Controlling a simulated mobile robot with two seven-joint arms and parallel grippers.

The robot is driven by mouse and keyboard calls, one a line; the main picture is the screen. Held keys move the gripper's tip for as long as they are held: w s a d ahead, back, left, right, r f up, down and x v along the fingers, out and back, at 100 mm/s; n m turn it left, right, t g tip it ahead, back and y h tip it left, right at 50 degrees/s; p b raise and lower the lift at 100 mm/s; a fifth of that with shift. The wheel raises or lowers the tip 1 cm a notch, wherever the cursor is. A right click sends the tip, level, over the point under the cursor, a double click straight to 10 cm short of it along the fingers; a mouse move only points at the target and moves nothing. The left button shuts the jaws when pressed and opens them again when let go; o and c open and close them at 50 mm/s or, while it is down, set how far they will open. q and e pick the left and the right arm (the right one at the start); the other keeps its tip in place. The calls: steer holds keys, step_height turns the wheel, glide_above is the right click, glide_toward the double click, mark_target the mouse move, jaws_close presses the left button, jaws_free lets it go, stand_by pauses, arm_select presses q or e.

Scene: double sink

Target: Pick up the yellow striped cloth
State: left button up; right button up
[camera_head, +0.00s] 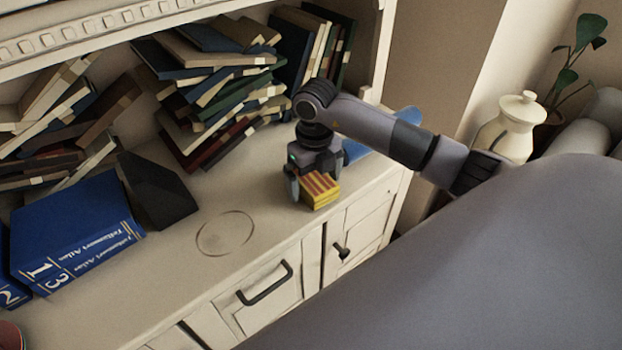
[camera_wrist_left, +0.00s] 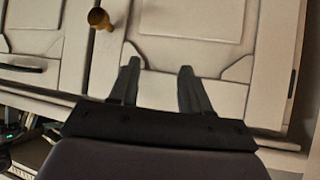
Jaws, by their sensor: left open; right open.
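The yellow striped cloth (camera_head: 320,191) is a small folded block with red stripes on top. It lies near the front edge of the cabinet top in the head view. My right gripper (camera_head: 313,187) is over the cloth, pointing down, with one finger on each side of it. The fingers are open, and I cannot tell whether they touch the cloth. My left gripper (camera_wrist_left: 156,82) shows only in the left wrist view. It is open and empty, in front of pale cabinet doors. The cloth is not in that view.
Blue atlas volumes (camera_head: 75,232) and a black bookend-like object (camera_head: 155,190) stand left on the cabinet top (camera_head: 185,268). Piled books (camera_head: 215,85) lie behind. A blue object (camera_head: 408,115) is partly behind my right arm. The top around a faint ring mark is clear.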

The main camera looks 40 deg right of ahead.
steer(key=c, duration=1)
step_height(320, 180, up, 12)
step_height(320, 180, up, 8)
steer(key=p, duration=0.2)
glide_above(314, 178)
steer(key=shift+o, duration=0.6)
